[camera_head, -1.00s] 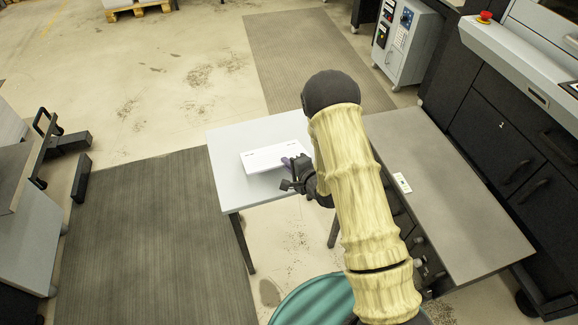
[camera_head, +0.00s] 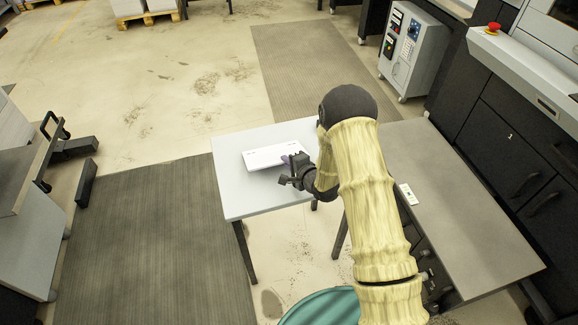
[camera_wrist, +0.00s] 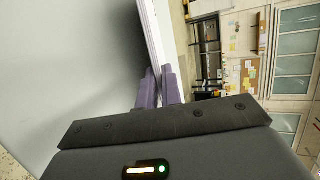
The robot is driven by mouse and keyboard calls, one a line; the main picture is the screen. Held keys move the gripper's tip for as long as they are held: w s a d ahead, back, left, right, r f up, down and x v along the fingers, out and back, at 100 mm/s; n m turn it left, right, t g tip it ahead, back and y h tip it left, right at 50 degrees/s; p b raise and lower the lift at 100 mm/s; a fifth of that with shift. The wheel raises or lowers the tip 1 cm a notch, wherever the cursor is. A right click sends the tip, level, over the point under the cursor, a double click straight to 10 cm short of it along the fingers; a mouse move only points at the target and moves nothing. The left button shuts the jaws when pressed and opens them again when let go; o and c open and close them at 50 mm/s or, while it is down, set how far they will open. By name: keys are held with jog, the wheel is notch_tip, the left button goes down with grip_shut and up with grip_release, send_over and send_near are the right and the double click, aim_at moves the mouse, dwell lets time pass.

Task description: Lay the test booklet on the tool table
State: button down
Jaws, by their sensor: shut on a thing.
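The white test booklet (camera_head: 268,157) is over the small light-topped table (camera_head: 240,198) in the head view, lying about flat, with small dark marks on it. My gripper (camera_head: 289,161) is at its right end, shut on its edge. In the wrist view, the purple fingers (camera_wrist: 160,88) pinch the booklet (camera_wrist: 153,35), seen edge-on. The pale tabletop (camera_wrist: 60,60) lies close along one side of it, with a dark shadow between. I cannot tell whether the booklet touches the tabletop.
A grey-topped bench (camera_head: 465,215) with a small pale item (camera_head: 407,194) stands to the right, beside my arm. A teal round thing (camera_head: 322,308) is at the bottom. A control cabinet (camera_head: 413,55) stands at the back. Floor left of the table is open.

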jog(key=shift+w+a+f, duration=0.15)
jog(key=shift+w+a, duration=0.1)
jog(key=shift+w, duration=0.4)
jog(key=c, duration=1.5)
grip_release()
jog(key=shift+s, duration=0.1)
jog(key=v, duration=1.7)
jog(key=shift+b, duration=0.45)
jog(key=shift+s, duration=0.1)
